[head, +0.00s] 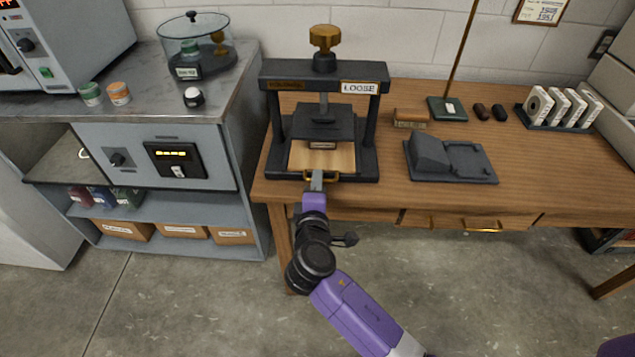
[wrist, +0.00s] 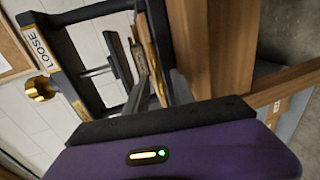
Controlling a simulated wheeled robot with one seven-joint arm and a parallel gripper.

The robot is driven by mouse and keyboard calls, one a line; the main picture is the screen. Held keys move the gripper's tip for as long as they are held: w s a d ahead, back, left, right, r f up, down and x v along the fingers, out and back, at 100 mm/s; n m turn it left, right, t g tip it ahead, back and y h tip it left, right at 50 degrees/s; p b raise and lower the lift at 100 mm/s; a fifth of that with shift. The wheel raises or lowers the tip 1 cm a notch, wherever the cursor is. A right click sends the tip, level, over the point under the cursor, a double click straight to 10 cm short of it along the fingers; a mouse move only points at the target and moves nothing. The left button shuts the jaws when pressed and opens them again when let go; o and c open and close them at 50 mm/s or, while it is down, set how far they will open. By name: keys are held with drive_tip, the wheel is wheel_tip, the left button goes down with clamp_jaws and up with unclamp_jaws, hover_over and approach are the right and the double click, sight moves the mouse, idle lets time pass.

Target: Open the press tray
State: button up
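The press (head: 268,125) is a black frame with a brass screw knob on top and a label reading LOOSE; it stands on the left of the wooden desk. Its pale wooden tray (head: 343,158) lies low inside the frame, under the black plate, with a small labelled block on it. The tray has a brass handle (head: 331,178) at the front. My gripper (head: 317,178) is at this handle, reaching from the front. In the wrist view, the fingers (wrist: 162,88) are close around the brass handle; whether they grip it is unclear.
A grey metal cabinet (head: 230,150) stands left of the desk, with a glass-covered instrument (head: 195,50) and small jars on top. A dark grey stand (head: 450,160) sits right of the press. Desk drawers (head: 465,220) lie below. The floor in front is clear.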

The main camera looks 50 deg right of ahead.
drive_tip(key=shift+w+d+f, duration=0.1)
drive_tip(key=shift+w+d, duration=0.1)
drive_tip(key=shift+d, duration=0.1)
clamp_jaws()
idle(1.3)
